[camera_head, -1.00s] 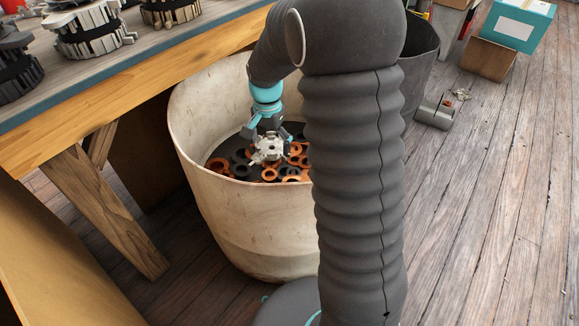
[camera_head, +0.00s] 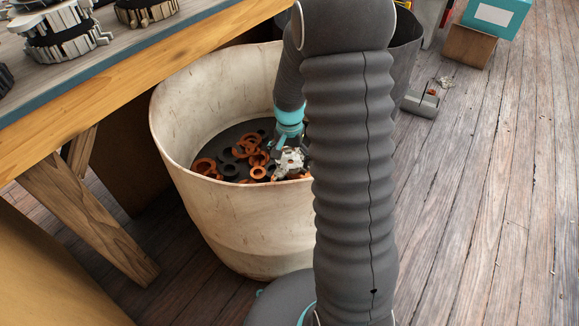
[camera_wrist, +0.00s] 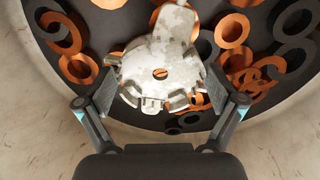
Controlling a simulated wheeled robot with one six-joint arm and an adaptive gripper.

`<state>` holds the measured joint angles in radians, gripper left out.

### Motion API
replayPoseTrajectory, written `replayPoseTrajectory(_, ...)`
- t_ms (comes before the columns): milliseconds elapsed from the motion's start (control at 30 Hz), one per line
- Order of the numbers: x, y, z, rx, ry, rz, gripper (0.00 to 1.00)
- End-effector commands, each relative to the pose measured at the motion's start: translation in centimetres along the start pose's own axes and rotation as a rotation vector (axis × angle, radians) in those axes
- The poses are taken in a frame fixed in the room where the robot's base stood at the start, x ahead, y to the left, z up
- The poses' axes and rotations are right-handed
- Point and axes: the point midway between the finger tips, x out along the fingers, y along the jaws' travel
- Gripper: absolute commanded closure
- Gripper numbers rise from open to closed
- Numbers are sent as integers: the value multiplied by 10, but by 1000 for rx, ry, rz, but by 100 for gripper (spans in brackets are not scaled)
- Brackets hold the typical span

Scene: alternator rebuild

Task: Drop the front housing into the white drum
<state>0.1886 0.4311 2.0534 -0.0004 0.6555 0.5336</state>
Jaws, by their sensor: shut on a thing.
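The front housing (camera_wrist: 158,72), a pale grey metal piece with a toothed rim and an arm-like lug, is held between the two fingers of my gripper (camera_wrist: 160,98). In the head view the housing (camera_head: 289,162) is inside the mouth of the white drum (camera_head: 235,225), near its right side. My gripper (camera_head: 284,147) is above the drum's contents and partly hidden by my arm. The drum's wall (camera_wrist: 40,125) also shows in the wrist view. I cannot tell whether the housing touches the rings beneath it.
Several copper and black rings (camera_head: 258,158) lie on the dark drum bottom. A wooden bench (camera_head: 120,85) with stator-like parts (camera_head: 60,35) stands at the left, close to the drum. A dark bin (camera_head: 407,60) stands behind. The floor at the right is mostly clear.

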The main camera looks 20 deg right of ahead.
Motion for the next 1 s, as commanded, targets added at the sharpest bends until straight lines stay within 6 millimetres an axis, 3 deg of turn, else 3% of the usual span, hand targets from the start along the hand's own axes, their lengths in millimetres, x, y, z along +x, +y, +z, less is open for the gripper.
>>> replayPoseTrajectory(333, 38, 1, 0, 1, -2, 1, 66)
replayPoseTrajectory(1000, 50, 1, 0, 1, 0, 0, 66)
